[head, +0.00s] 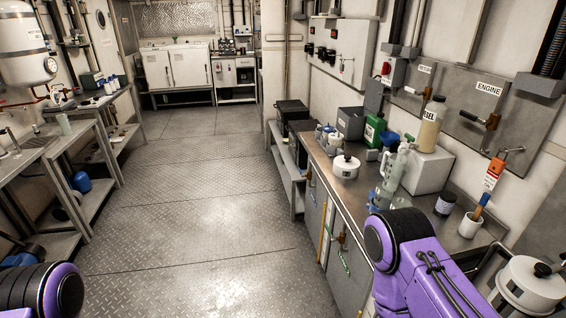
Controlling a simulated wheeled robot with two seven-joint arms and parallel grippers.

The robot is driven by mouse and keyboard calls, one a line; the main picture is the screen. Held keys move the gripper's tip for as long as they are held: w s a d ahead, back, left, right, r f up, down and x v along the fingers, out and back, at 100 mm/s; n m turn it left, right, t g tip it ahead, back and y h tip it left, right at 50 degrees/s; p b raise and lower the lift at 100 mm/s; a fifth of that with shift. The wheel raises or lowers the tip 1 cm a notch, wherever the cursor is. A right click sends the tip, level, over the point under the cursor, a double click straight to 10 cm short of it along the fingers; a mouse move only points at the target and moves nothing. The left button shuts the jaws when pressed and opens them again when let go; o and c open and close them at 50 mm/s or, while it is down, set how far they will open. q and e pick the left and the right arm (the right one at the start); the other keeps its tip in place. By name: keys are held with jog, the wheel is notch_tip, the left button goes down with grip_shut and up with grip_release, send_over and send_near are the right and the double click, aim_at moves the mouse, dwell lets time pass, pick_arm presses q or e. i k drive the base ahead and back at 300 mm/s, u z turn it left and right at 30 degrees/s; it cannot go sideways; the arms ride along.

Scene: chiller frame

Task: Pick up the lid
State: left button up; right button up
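Two round white things with dark knobs on top could be or carry the lid; I cannot tell which one is meant. One is a small white lidded pot (346,167) on the right-hand steel counter. The other is a larger white vessel with a white lid (533,280) at the lower right edge, partly cut off by the picture. My purple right arm rises from the bottom between the counter front and this vessel. My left arm shows only at the lower left corner. Neither gripper shows.
The steel counter (340,184) also holds grey-green bottles (391,172), a green canister (374,131), a tan bottle (430,124), a dark jar (445,204) and a white cup with a brush (471,226). Shelves (95,210) line the left. The floor between is clear.

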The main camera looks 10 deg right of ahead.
aim_at(347, 167)
jog(key=u, duration=0.3)
jog(key=i, duration=2.95)
jog(key=z, duration=1.4)
